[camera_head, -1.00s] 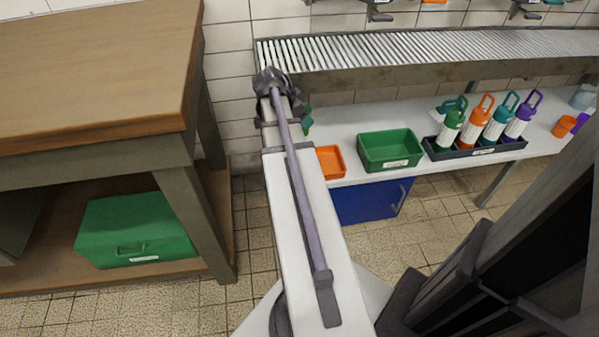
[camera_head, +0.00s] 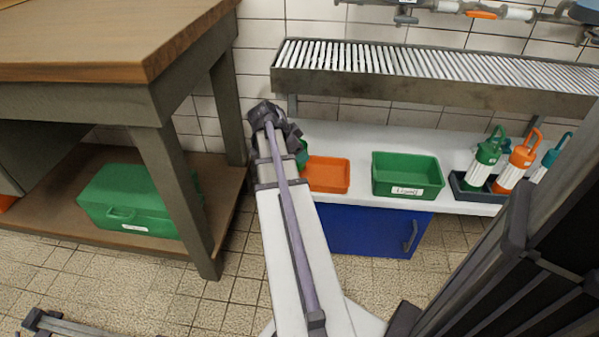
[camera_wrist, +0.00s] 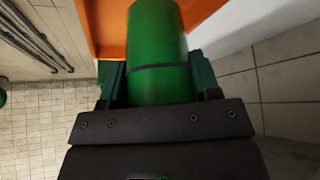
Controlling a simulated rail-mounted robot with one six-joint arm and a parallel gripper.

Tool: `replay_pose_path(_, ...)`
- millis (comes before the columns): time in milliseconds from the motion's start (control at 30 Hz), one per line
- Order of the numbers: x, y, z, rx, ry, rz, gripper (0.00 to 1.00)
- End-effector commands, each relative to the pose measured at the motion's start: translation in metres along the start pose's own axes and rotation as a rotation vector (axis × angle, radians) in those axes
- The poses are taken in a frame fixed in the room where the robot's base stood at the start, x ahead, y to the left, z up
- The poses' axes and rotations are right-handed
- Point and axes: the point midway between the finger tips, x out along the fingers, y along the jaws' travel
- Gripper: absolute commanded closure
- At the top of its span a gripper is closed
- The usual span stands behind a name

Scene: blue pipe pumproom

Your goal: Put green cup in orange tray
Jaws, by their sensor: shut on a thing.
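The green cup (camera_wrist: 158,45) fills the middle of the wrist view, with a dark band around it. My gripper (camera_wrist: 160,80) is shut on it, with a green finger on each side. The orange tray (camera_head: 328,176) sits on the white counter in the head view. In the wrist view its orange surface (camera_wrist: 107,30) shows beyond the cup at the top. In the head view my arm's end is just left of the tray and mostly hides the gripper and cup. I cannot tell the cup's height above the tray.
A green bin (camera_head: 407,178) stands right of the tray, then a dark rack (camera_head: 470,190) with several bottles. A slatted metal shelf (camera_head: 440,75) runs above the counter. A wooden bench (camera_head: 100,70) stands at left, with a green box (camera_head: 130,205) on its lower shelf.

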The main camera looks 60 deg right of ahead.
Motion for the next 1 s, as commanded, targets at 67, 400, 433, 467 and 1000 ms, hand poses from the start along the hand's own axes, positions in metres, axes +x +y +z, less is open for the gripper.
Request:
replay_pose_path(67,0.001,0.000,0.001,0.000,0.000,0.000,0.74)
replay_pose_path(400,0.030,0.000,0.019,0.000,0.000,0.000,0.74)
replay_pose_path(433,0.029,0.000,0.019,0.000,0.000,0.000,0.74)
replay_pose_path(467,0.029,0.000,0.019,0.000,0.000,0.000,0.74)
replay_pose_path(1000,0.032,0.000,0.021,-0.001,0.000,0.000,0.18)
